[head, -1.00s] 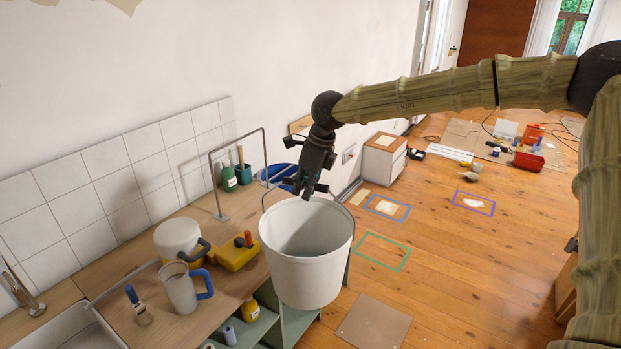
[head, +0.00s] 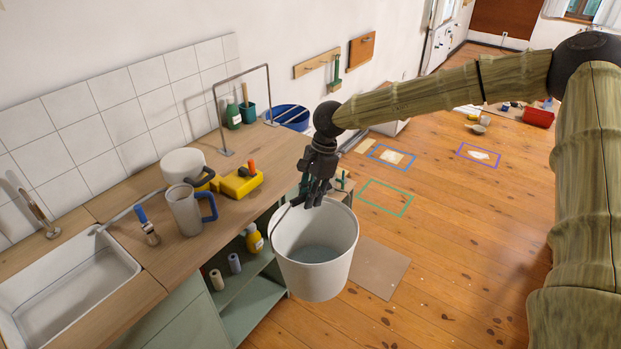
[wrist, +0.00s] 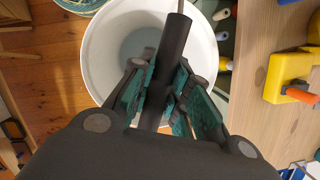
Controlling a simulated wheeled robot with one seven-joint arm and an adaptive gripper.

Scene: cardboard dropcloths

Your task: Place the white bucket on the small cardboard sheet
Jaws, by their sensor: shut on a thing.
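The white bucket (head: 313,262) hangs upright in the air below my gripper (head: 316,193) in the head view, beside the open front of the counter. In the wrist view my gripper (wrist: 160,100) is shut on the dark grip of the bucket's handle, with the bucket's rim (wrist: 91,62) beyond the fingers. The inside of the bucket looks empty. The small cardboard sheet (head: 380,268) lies flat on the wooden floor to the right of the bucket in the head view. The bucket partly covers the sheet's left side from this angle.
The counter (head: 240,205) on the left holds a mug (head: 184,212), a brush, a white pot and a yellow tool (head: 241,184). Green shelves (head: 250,300) with bottles are below. Green, blue and purple outlines mark the floor behind the sheet. Floor to the right is clear.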

